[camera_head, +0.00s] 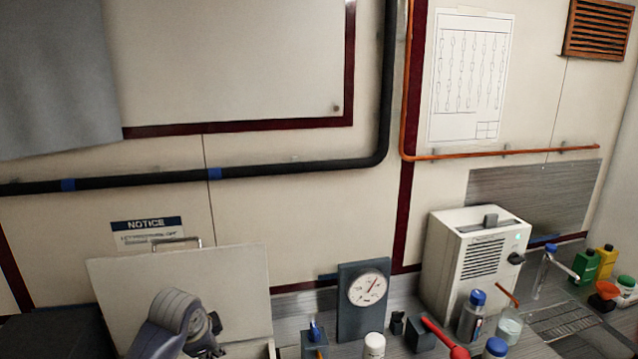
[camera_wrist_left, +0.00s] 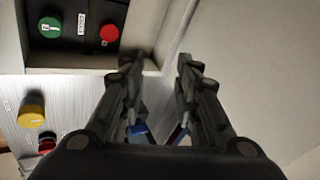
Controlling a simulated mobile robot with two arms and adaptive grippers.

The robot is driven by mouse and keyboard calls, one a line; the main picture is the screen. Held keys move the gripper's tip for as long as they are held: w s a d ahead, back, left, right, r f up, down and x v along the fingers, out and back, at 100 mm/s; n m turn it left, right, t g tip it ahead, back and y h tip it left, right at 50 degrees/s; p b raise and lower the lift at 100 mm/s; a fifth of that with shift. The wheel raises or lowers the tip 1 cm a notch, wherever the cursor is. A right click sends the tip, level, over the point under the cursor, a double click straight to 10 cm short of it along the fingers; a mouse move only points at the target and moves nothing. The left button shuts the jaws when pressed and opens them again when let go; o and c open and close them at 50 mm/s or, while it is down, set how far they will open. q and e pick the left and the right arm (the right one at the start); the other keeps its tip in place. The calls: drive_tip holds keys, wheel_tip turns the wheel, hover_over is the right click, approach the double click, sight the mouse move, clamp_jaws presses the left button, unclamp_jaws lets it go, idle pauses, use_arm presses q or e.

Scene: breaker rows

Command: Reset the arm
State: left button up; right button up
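My left gripper (camera_wrist_left: 157,66) shows in the left wrist view with its two dark fingers apart and nothing held between the tips. A dark recessed panel with a green button (camera_wrist_left: 50,27) and a red button (camera_wrist_left: 109,34) lies to the left of the fingers. Part of my left arm (camera_head: 172,322) rises at the lower left of the head view, in front of a pale raised lid or panel (camera_head: 240,285). The left fingertips cannot be made out there. My right gripper is in neither view.
A bench holds a dial gauge (camera_head: 368,288), a white vented machine (camera_head: 470,262), a red-handled item (camera_head: 440,335) and several bottles. A black pipe (camera_head: 290,167) runs along the wall. The left wrist view shows a yellow-topped object (camera_wrist_left: 31,110) at left.

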use_arm(q)
drive_tip(key=s+d+f+n+g+h, duration=0.1)
drive_tip(key=s+d+f+n, duration=0.1)
drive_tip(key=s+f, duration=0.55)
drive_tip(key=s+d+f+n, duration=0.3)
drive_tip(key=s+f, duration=0.1)
drive_tip(key=s, duration=0.7)
drive_tip(key=s+a+n+g, duration=0.1)
drive_tip(key=s+n, duration=0.4)
drive_tip(key=s, duration=1.3)
wheel_tip(320, 180, down, 35)
drive_tip(key=s+g+b, duration=0.2)
drive_tip(key=b, duration=0.6)
drive_tip(key=s+a+f+b, duration=0.1)
drive_tip(key=s+f+b, duration=0.2)
drive_tip(key=s+f, duration=0.5)
drive_tip(key=s+a+f+g+b, duration=0.1)
drive_tip(key=s+a+f+b, duration=0.1)
drive_tip(key=s+f, duration=0.7)
wheel_tip(320, 180, down, 5)
drive_tip(key=shift+a+r+b, duration=0.1)
drive_tip(key=shift+a+b, duration=0.05)
drive_tip(key=shift+b, duration=0.6)
